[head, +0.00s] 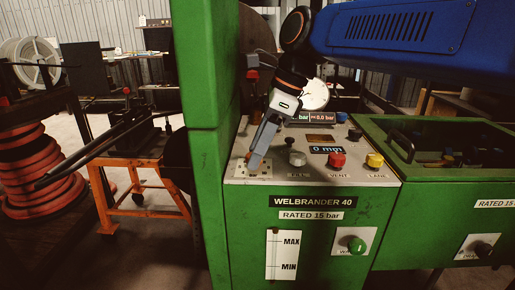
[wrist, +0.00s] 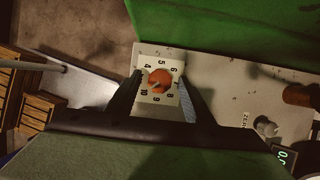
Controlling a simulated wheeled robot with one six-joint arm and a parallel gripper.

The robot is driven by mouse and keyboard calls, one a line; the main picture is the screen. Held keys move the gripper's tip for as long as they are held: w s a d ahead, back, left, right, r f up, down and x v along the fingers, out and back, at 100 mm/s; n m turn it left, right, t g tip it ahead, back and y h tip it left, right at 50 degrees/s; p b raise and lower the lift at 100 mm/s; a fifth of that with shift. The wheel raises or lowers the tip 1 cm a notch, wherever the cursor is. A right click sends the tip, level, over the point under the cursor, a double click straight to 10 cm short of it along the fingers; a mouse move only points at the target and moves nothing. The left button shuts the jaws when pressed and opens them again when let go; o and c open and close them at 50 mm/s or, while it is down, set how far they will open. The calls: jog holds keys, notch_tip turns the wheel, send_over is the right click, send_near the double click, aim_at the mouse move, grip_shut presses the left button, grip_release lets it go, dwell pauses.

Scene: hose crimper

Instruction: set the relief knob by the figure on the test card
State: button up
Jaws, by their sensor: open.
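The orange-red relief knob (wrist: 159,79) sits on a white dial plate (wrist: 172,67) with figures around it, including 4, 5, 6, 8, 9 and 10. I cannot read its setting surely. My gripper (wrist: 160,90) is open, with one finger on each side of the knob and plate in the wrist view. Contact with the knob cannot be told. In the head view my gripper (head: 254,163) points down at the left of the panel, over the dial plate (head: 243,170), and hides the knob. I cannot make out a test card.
The panel holds a grey knob (head: 297,158), a red knob (head: 337,160), a yellow knob (head: 375,160) and a "0 mm" display (head: 326,150). A tall green housing (head: 208,110) rises close to my gripper's left.

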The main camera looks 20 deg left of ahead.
jog(key=c, duration=1)
jog(key=shift+n, duration=0.4)
jog(key=n+g, duration=0.1)
jog(key=n, duration=0.2)
jog(key=shift+w+a+n+g+h, duration=0.1)
jog(key=shift+w+n+g+h, duration=0.05)
jog(key=shift+n+g+h, duration=0.2)
jog(key=n+g+h, duration=0.1)
jog(key=n, duration=0.2)
jog(key=shift+w+a+n, duration=0.1)
jog(key=shift+n, duration=0.25)
jog(key=n+h, duration=0.1)
jog(key=n, duration=0.3)
jog(key=shift+a+g+h, duration=0.15)
jog(key=shift+g+h, duration=0.1)
jog(key=shift+h, duration=0.1)
jog(key=shift+a+n+h, duration=0.1)
jog(key=shift+n+h, duration=0.6)
jog(key=shift+n, duration=1.3)
